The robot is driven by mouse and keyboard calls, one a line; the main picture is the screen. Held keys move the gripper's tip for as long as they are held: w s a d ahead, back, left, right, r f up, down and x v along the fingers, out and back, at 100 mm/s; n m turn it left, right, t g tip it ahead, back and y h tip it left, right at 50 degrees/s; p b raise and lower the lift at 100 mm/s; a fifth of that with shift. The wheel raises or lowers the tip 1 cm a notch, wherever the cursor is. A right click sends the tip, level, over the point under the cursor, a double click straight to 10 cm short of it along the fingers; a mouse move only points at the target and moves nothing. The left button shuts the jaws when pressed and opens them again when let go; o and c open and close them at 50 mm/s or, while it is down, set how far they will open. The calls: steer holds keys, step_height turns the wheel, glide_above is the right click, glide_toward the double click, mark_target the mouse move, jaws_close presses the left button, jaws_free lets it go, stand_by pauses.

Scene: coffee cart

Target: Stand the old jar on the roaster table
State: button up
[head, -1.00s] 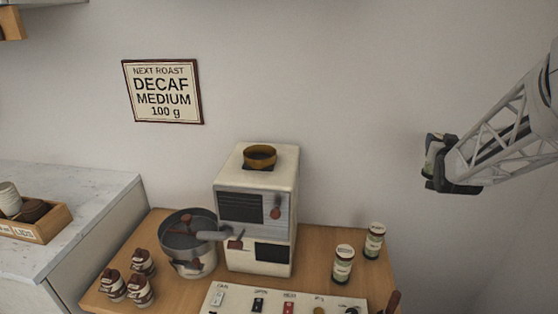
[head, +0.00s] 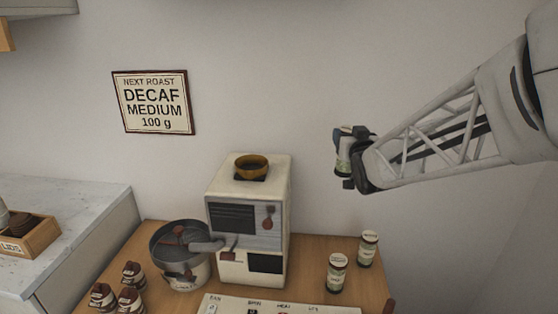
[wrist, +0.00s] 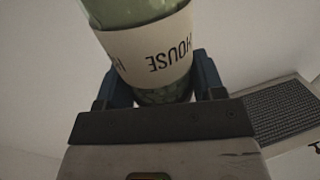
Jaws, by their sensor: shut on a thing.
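My gripper (head: 347,158) is shut on a green jar (wrist: 150,50) with a white band. In the wrist view the band reads "HOUSE" upside down, and the jar sits between the blue fingers. In the head view my gripper holds this jar (head: 342,163) high in the air, right of the roaster and above the right side of the wooden roaster table (head: 312,250). Part of the jar is hidden by the gripper. I cannot tell from a label whether it is the old jar.
The roaster (head: 245,222) stands mid-table with a pot (head: 180,262) at its left. A switch panel (head: 270,305) lies in front. Wood is bare between roaster and right jars.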

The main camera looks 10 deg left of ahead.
steer(key=s+a+r+n+g+y, duration=0.1)
steer(key=s+a+r+n+y, duration=0.1)
steer(key=s+a, duration=0.5)
steer(key=s+a+r+n+g+y, duration=0.1)
steer(key=s+a+y, duration=0.3)
steer(key=a, duration=0.8)
steer(key=s+r+n, duration=0.1)
steer(key=s, duration=0.1)
steer(key=shift+s+a+g, duration=0.3)
steer(key=shift+s+a, duration=0.1)
steer(key=w+d+f+x, duration=0.1)
steer(key=x, duration=1.3)
steer(key=shift+d+f, duration=0.15)
steer(key=shift+d, duration=0.15)
steer(key=shift+w, duration=0.15)
steer(key=shift+w+a+f, duration=0.15)
steer(key=shift+w+f, duration=0.1)
steer(key=shift+f, duration=0.3)
steer(key=shift+w+a+f, duration=0.15)
steer(key=shift+w+f, duration=0.1)
steer(key=shift+f, duration=0.3)
steer(key=shift+w+a+f, duration=0.1)
steer(key=shift+w+f, duration=0.15)
steer(key=shift+f, duration=0.3)
